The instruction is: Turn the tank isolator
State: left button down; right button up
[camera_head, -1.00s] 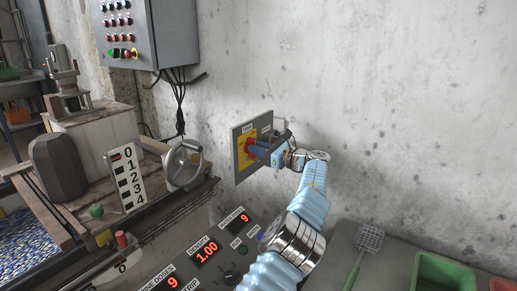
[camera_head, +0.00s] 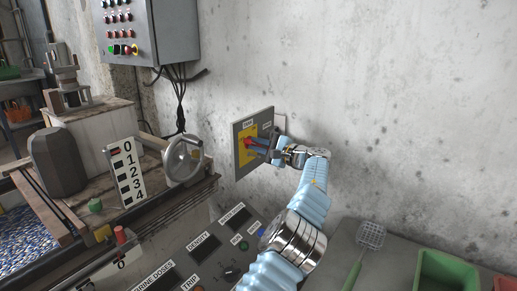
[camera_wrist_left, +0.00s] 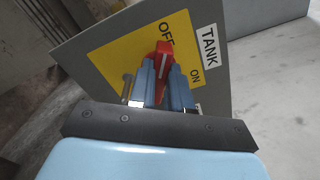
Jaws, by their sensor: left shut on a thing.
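The tank isolator is a red rotary handle (camera_head: 248,141) on a yellow plate in a grey panel (camera_head: 240,167) on the concrete wall. In the left wrist view the red handle (camera_wrist_left: 163,62) has its white line toward the OFF label, with ON to the right and a TANK label on the panel (camera_wrist_left: 218,82). My left gripper (camera_head: 258,146) reaches it from the right. Its two blue fingers are shut on the handle, one on each side, and hide part of it. My right gripper is not in view.
A sloped console with dark displays (camera_head: 197,248) stands below the panel. A handwheel (camera_head: 184,160) is left of the isolator. A grey control box (camera_head: 150,32) hangs upper left. A green bin (camera_head: 447,276) and a slotted scoop (camera_head: 370,236) are at lower right.

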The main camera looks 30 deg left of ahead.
pick_arm(q)
jog(key=shift+f+n+b, duration=0.2)
jog(key=shift+n+b, duration=0.5)
jog(key=shift+n, duration=0.9)
jog(key=shift+f+n+b, duration=0.15)
jog(key=shift+n+b, duration=0.5)
jog(key=shift+n, duration=0.95)
jog(key=c, duration=1.1)
grip_release()
jog(key=shift+o, duration=0.2)
jog(key=shift+r, duration=0.1)
jog(key=s+d, duration=0.1)
jog(key=d, duration=1.3)
jog(key=shift+s, duration=0.1)
